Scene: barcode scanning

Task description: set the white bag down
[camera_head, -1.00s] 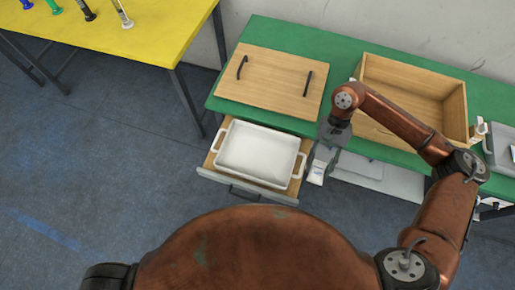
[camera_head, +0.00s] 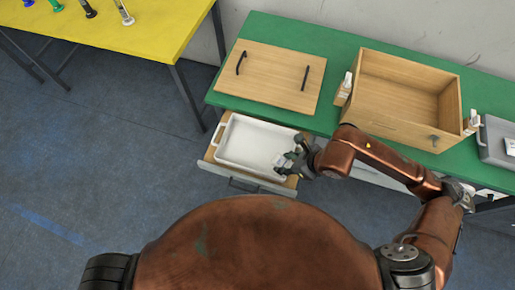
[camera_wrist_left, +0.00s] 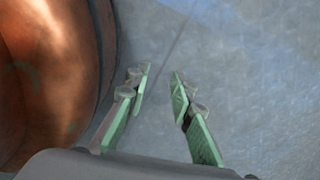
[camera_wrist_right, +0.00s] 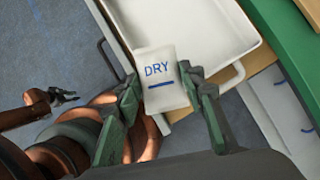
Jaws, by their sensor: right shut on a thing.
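The white bag (camera_wrist_right: 157,78), marked "DRY" in blue, is held between the fingertips of my right gripper (camera_wrist_right: 157,84). In the right wrist view it overlaps the near edge of a white tray (camera_wrist_right: 197,27); whether it touches the tray I cannot tell. In the head view my right gripper (camera_head: 288,163) is at the right end of this tray (camera_head: 248,142), and the bag is hard to make out there. My left gripper (camera_wrist_left: 158,88) has its fingers apart with nothing between them, over the floor; it is outside the head view.
The tray sits in a pulled-out drawer (camera_head: 211,157) under the green table (camera_head: 262,27). On the table are a wooden panel (camera_head: 272,75) with two black handles, an open wooden box (camera_head: 398,131) and a grey bin (camera_head: 493,145). A yellow table (camera_head: 150,35) stands at upper left.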

